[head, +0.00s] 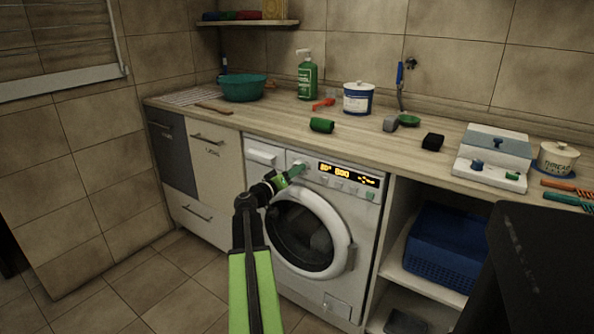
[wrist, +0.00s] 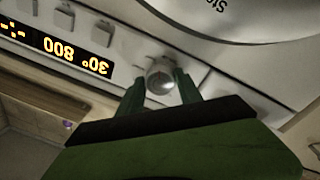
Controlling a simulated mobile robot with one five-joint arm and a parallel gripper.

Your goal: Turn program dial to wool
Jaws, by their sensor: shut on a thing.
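The white washing machine (head: 362,225) stands under the counter with its round door closed. Its display (head: 347,174) is lit and seems to read 30° 800; the same digits appear upside down in the wrist view (wrist: 70,52). The program dial (wrist: 163,76) is a round pale knob on the panel. My gripper (head: 294,171) reaches the panel left of the display. In the wrist view its green fingers (wrist: 161,88) are on both sides of the dial, shut on it. The dial's pointer and the wool mark cannot be made out.
The counter (head: 265,113) above holds a teal basin (head: 243,87), a green spray bottle (head: 307,75), a white and blue tub (head: 357,98) and several small items. A blue crate (head: 440,250) sits on the shelf at right. Floor in front is clear.

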